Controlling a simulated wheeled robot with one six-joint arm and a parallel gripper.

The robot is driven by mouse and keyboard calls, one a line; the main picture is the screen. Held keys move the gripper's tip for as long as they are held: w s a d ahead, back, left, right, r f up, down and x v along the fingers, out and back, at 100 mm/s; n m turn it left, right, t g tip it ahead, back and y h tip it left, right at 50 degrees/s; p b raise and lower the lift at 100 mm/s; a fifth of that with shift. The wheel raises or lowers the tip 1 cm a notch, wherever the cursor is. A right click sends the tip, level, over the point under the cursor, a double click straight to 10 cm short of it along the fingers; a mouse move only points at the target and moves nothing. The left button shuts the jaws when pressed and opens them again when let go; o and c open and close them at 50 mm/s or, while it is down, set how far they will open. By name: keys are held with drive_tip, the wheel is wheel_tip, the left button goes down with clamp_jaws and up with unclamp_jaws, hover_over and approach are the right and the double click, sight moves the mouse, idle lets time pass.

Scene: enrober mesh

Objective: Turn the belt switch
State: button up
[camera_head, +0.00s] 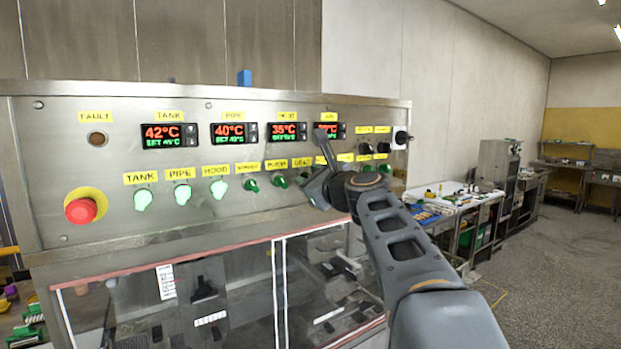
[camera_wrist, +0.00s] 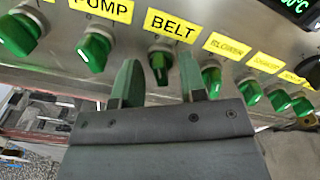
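The belt switch (camera_wrist: 158,66) is a dark green rotary knob under the yellow BELT label (camera_wrist: 171,26). Its grip looks near upright in the wrist view. My gripper (camera_wrist: 157,72) is open, with one finger to each side of the knob. The knob shows between the fingers; I cannot tell whether they touch it. In the head view my gripper (camera_head: 314,184) is close to the panel's lower row of switches, and the belt switch is mostly hidden there.
The pump switch (camera_wrist: 93,50) is just left of the left finger and the blower switch (camera_wrist: 211,78) just right of the right finger. A red emergency button (camera_head: 81,210) is at the panel's left. Glazed covers (camera_head: 240,290) lie below the panel.

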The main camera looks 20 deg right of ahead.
clamp_jaws()
idle(0.5)
drive_tip(key=m+p, duration=0.3)
drive_tip(key=m, duration=0.9)
drive_tip(key=shift+d+p, duration=0.2)
drive_tip(key=shift+p, duration=0.15)
idle(0.5)
unclamp_jaws()
drive_tip(key=shift+s, duration=0.1)
